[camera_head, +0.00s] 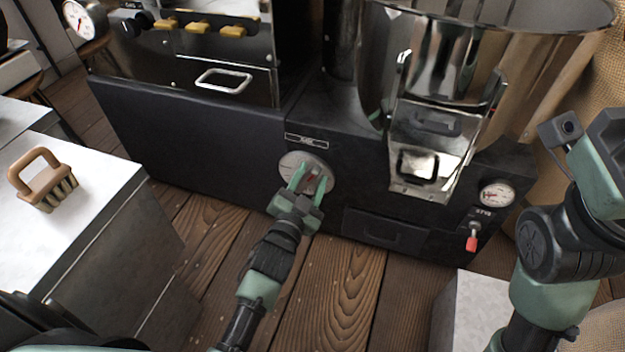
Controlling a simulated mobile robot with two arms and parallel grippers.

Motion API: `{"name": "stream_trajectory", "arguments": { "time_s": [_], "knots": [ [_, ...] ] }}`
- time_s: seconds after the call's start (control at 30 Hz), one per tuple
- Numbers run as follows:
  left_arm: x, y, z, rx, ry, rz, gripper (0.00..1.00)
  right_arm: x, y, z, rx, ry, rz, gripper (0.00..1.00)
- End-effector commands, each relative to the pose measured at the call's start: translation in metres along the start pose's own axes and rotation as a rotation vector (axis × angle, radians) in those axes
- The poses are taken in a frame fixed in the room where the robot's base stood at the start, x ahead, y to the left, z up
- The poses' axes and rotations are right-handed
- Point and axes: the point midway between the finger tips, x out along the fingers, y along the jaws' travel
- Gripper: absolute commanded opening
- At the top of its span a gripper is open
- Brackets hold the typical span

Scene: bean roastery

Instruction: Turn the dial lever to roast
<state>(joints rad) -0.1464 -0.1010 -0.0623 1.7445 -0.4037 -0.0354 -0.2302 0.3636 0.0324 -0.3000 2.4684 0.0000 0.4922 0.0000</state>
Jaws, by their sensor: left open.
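The round grey dial (290,160) is on the black front of the roaster, below a small label plate (307,141). A small reddish part, perhaps the dial's lever, shows at its middle, partly hidden by my gripper. My left gripper (309,178) is open, with its two green fingers in front of the dial, one on either side of that part. I cannot tell whether the fingers touch it. The dial's markings are too small to read. My right arm stands at the right edge, away from the dial; its gripper does not show clearly.
A steel hopper and chute (428,150) stand right of the dial. A gauge (497,195) and a red-tipped switch (471,243) are farther right. A brush (43,180) lies on the left counter (95,190). Wooden floor (335,290) lies open below.

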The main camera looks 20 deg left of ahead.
Motion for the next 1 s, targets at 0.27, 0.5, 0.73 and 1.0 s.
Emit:
{"name": "stream_trajectory", "arguments": {
  "time_s": [0.27, 0.5, 0.73, 1.0],
  "knots": [
    [0.0120, -0.0001, -0.0003, 0.000, 0.000, 0.001, 0.44, 0.0031, -0.0014, -0.0039, -0.002, 0.017, -0.007, 0.44],
    [0.0117, -0.0002, -0.0007, -0.001, 0.001, 0.000, 0.16, 0.0032, -0.0014, -0.0038, -0.002, 0.017, -0.007, 0.44],
    [0.0115, 0.0000, -0.0007, -0.001, 0.001, 0.001, 0.00, 0.0031, -0.0015, -0.0039, -0.002, 0.017, -0.007, 0.44],
    [0.0114, 0.0001, -0.0007, -0.001, 0.001, 0.001, 0.00, 0.0030, -0.0015, -0.0040, -0.002, 0.017, -0.007, 0.44]
  ]
}}
